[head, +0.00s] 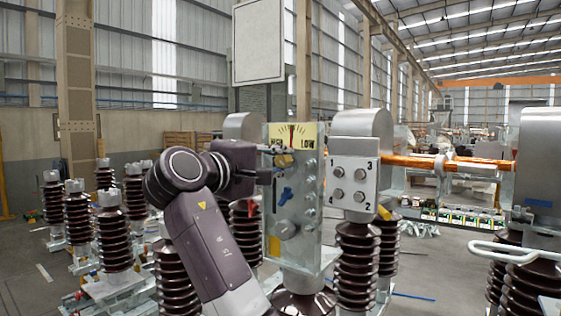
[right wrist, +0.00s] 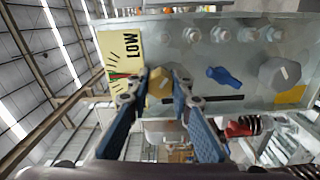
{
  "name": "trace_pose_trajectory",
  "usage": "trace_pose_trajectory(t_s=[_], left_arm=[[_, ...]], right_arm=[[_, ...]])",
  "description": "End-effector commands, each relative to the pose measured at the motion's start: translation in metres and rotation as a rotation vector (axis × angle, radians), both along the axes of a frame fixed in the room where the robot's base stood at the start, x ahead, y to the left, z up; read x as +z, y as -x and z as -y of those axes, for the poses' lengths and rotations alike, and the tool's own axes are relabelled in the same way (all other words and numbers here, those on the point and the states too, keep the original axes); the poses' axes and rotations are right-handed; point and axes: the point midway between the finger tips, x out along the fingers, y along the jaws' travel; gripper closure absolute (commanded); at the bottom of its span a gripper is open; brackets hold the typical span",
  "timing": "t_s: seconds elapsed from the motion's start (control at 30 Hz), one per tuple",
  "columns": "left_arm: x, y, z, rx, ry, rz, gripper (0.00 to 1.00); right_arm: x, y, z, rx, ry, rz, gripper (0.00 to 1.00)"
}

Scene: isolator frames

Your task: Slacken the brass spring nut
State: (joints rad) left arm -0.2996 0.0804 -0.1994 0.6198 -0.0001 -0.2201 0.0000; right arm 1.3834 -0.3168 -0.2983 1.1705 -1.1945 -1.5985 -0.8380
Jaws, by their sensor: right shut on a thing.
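The brass spring nut (head: 284,160) sits on the upper part of a pale metal plate (head: 308,225), just below a yellow scale marked LOW (head: 307,142). In the right wrist view the nut (right wrist: 160,82) shows as a yellow, faceted piece between my two blue finger pads. My right gripper (head: 272,170) reaches the plate from the left; it also shows in the right wrist view (right wrist: 160,92), shut on the nut with one finger on each side. My left gripper is not in view.
Below the nut are a blue lever (head: 285,196) and a large grey hex knob (head: 285,230). Several bolts line the plate's right side. A numbered bolt plate (head: 354,180) and a copper bar (head: 430,163) are to the right. Brown ribbed insulators (head: 112,235) stand at left.

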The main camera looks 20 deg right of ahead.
Motion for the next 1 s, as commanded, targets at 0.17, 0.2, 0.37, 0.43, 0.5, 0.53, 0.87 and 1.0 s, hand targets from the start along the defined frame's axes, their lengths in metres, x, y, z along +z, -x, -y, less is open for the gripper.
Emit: trace_pose_trajectory(t_s=[0.17,0.2,0.37,0.43,0.5,0.53,0.87,1.0], left_arm=[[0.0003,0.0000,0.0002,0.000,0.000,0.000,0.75],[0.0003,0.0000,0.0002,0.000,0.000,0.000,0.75],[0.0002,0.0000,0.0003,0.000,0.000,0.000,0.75],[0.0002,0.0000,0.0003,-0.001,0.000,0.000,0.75],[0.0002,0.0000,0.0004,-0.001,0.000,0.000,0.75],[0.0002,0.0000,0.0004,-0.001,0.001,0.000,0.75],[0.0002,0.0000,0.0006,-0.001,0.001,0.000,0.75],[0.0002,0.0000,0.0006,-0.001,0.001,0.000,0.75]], right_arm=[[0.0063,0.0007,0.0008,0.001,0.069,-0.068,1.00],[0.0062,0.0007,0.0008,0.001,0.080,-0.082,1.00],[0.0059,0.0006,0.0006,0.001,0.110,-0.122,1.00],[0.0058,0.0006,0.0006,0.001,0.119,-0.133,1.00],[0.0057,0.0006,0.0006,0.001,0.124,-0.139,1.00],[0.0057,0.0006,0.0006,0.001,0.126,-0.142,1.00],[0.0055,0.0006,0.0006,0.001,0.128,-0.145,1.00],[0.0054,0.0005,0.0005,0.001,0.127,-0.146,0.74]])
